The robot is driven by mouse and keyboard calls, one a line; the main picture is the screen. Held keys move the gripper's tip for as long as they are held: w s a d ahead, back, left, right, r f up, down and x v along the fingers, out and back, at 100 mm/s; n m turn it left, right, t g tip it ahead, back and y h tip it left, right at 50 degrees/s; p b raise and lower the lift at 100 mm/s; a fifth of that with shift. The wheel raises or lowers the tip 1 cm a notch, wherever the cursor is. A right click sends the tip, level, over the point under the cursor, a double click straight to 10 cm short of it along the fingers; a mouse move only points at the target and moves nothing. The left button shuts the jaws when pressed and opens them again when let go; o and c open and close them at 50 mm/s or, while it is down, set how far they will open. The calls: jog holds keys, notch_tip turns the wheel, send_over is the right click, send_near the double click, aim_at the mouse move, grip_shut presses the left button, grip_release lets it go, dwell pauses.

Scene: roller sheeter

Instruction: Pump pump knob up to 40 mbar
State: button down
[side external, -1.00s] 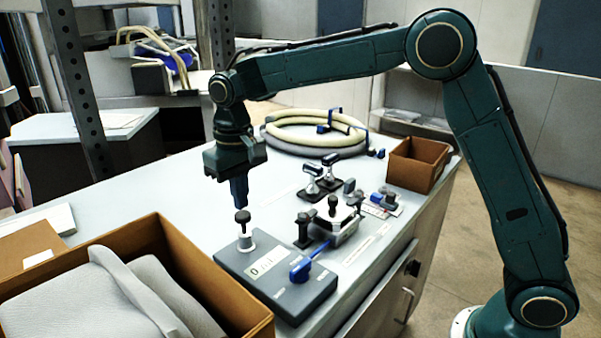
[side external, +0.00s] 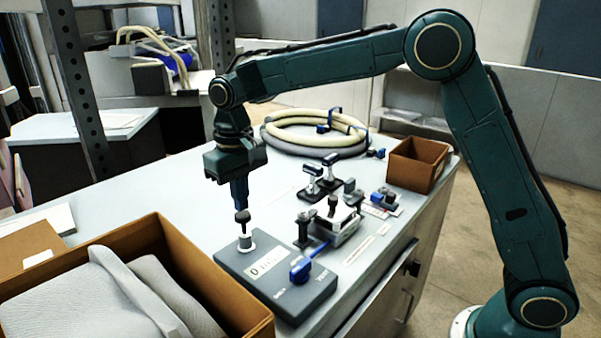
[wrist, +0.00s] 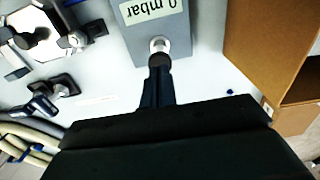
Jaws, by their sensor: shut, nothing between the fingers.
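The grey pump box (side external: 300,290) sits on the bench and carries a label reading 0, shown upside down as "0 mbar" (wrist: 152,8) in the wrist view. The dark round pump knob (side external: 242,217) stands upright on a stem at the box's back left corner, with a white ring around its foot. It also shows in the wrist view (wrist: 160,60). My gripper (side external: 240,206) points straight down over the knob, shut and empty, its fingertips at the knob's top. Whether they touch it is hard to tell.
An open brown box with grey cloth (side external: 225,290) stands close at the left. Several small clamps and knobs stand to the right. A hose coil (side external: 290,140) and small brown bin (side external: 440,160) lie farther back.

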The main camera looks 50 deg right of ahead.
aim_at(243, 214)
jog(key=shift+f, duration=0.25)
jog(key=shift+f, duration=2.15)
jog(key=shift+r, duration=0.2)
jog(key=shift+r, duration=3.3)
notch_tip(243, 214, up, 5)
jog(key=shift+f, duration=0.1)
jog(key=shift+f, duration=0.1)
